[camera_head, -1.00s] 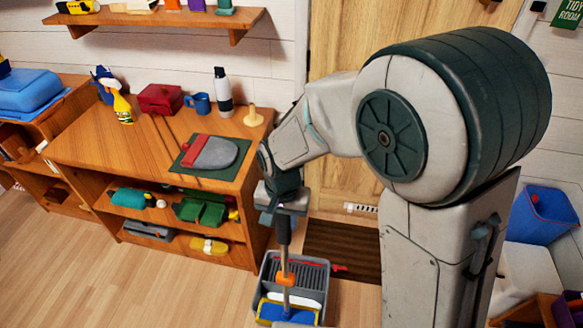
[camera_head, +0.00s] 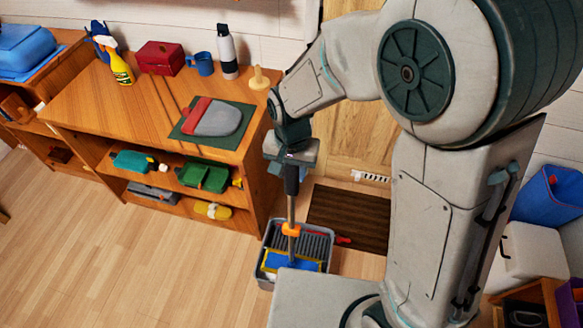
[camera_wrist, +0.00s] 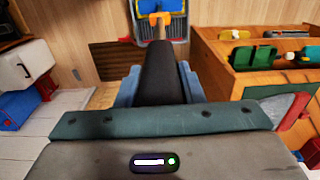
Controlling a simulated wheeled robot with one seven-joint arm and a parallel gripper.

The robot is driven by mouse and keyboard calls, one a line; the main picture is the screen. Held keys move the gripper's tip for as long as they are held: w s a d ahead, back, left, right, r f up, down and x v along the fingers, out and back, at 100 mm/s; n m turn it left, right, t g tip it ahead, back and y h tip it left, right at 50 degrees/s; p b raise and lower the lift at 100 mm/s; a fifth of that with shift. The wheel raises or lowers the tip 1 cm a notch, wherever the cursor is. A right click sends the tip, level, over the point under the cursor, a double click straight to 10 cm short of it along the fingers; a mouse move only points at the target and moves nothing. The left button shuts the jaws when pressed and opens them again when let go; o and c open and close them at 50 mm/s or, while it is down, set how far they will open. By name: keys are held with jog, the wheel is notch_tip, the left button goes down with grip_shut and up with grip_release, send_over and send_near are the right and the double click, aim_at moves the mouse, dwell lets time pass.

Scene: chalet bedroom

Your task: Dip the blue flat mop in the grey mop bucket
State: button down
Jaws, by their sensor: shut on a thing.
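My gripper (camera_head: 291,165) is shut on the dark grip and holds the mop nearly upright. The grey mop bucket (camera_head: 325,240) stands on the floor beside the shelf unit, with a ribbed grey part at its back. The blue head shows within the bucket's outline; I cannot tell how deep it sits. My own body hides the bucket's front. The wrist view shows the grip (camera_wrist: 158,72) between the jaws, with the bucket (camera_wrist: 182,28) beyond.
A wooden shelf unit (camera_head: 235,240) stands left of the bucket, with a dustpan (camera_head: 217,119), spray bottle and mug on top. A dark doormat (camera_head: 348,217) lies behind the bucket by the door. A blue bin (camera_head: 550,205) is at right. Floor at left is clear.

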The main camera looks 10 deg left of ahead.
aim_at(292, 215)
notch_tip(292, 215, down, 22)
jog(key=b, duration=1.8)
jog(key=shift+f, duration=0.2)
jog(key=shift+f+b, duration=0.4)
jog(key=shift+f, duration=0.2)
jog(key=shift+r, duration=0.15)
